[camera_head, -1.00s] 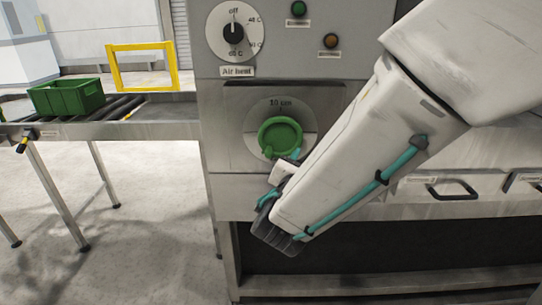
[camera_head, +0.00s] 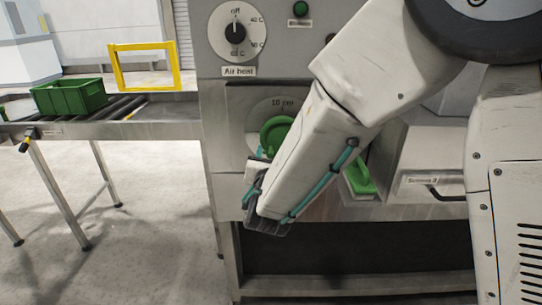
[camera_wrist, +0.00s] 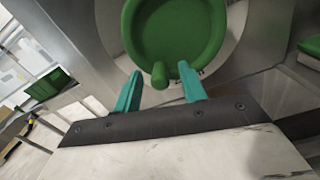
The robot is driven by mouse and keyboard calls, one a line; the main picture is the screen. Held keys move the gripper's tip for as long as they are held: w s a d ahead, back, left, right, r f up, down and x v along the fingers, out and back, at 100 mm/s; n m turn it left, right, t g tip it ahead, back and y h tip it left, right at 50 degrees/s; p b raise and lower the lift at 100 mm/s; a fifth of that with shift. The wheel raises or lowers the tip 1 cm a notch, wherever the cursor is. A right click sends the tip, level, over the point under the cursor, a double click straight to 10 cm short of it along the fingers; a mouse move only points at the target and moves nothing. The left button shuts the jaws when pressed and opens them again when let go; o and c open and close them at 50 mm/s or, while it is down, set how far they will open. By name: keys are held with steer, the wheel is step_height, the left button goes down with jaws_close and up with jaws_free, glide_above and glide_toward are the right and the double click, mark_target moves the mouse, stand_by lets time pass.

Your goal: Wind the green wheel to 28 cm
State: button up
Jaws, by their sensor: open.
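The green wheel (camera_head: 277,136) sits on a round pale dial on the machine front, with a "10 cm" label (camera_head: 283,103) above it. My forearm hides its right and lower parts in the head view. In the wrist view the wheel (camera_wrist: 172,32) fills the upper middle. Its peg-like handle (camera_wrist: 160,75) sticks out at the wheel's lower edge. My gripper (camera_wrist: 160,84) is open, with one teal finger on each side of the handle and gaps visible. In the head view my gripper (camera_head: 257,172) is at the wheel's lower left, mostly seen from behind.
An "Air heat" dial (camera_head: 235,33) pointing to off is above the wheel, with a green button (camera_head: 300,9) to its right. A green part (camera_head: 360,176) shows right of my forearm, beside drawer handles. A conveyor with a green crate (camera_head: 68,97) stands left.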

mark_target(266, 138)
jaws_close()
steer(key=shift+r+m, duration=0.1)
steer(key=shift+m, duration=0.2)
steer(key=m, duration=0.2)
steer(key=a+r+m, duration=0.1)
steer(key=shift+r+m, duration=0.2)
steer(key=shift+m, duration=0.2)
steer(key=shift+a+r+m, duration=0.1)
steer(key=shift+r+m, duration=0.3)
steer(key=shift+m, duration=0.7)
steer(key=shift+a+r+m, duration=0.1)
steer(key=shift+r+m, duration=0.3)
steer(key=shift+m, duration=0.7)
jaws_free()
steer(key=shift+d, duration=0.1)
